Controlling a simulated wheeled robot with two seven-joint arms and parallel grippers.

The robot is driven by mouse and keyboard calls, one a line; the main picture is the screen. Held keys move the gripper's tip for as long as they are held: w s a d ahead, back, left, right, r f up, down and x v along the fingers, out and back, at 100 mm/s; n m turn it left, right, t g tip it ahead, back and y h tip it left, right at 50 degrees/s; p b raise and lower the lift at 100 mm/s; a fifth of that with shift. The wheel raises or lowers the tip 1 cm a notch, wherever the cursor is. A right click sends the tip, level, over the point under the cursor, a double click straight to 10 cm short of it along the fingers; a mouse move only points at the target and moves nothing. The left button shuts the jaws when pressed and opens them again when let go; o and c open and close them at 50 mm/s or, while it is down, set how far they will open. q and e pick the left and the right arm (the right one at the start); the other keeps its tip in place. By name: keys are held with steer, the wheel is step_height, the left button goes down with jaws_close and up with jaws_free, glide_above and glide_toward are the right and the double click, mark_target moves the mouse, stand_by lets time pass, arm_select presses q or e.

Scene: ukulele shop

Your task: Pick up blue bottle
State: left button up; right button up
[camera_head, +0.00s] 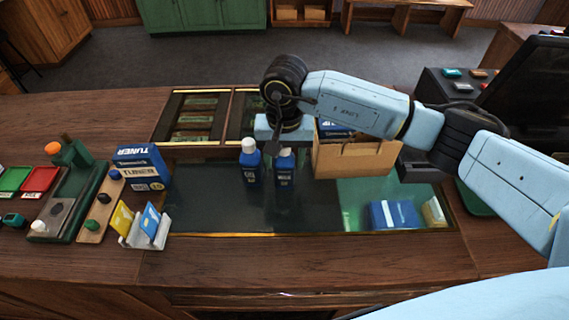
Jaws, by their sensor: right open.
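Two blue bottles stand upright side by side on the dark glass counter inset. The left blue bottle (250,167) has a white cap and a label with light lettering. The right blue bottle (284,176) also has a light cap, partly covered by my gripper. My right gripper (277,147) is open. It points down just above and behind the bottles, nearest the right one. Whether its fingers touch a bottle cannot be told. My left gripper is out of view.
A blue tuner box (142,166), a card holder (147,236) and wooden stands are at left. A blue box (394,215) lies at right. The front counter (300,263) is clear.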

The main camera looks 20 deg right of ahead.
steer(key=shift+f, duration=0.55)
steer(key=shift+r, duration=0.1)
steer(key=c, duration=0.8)
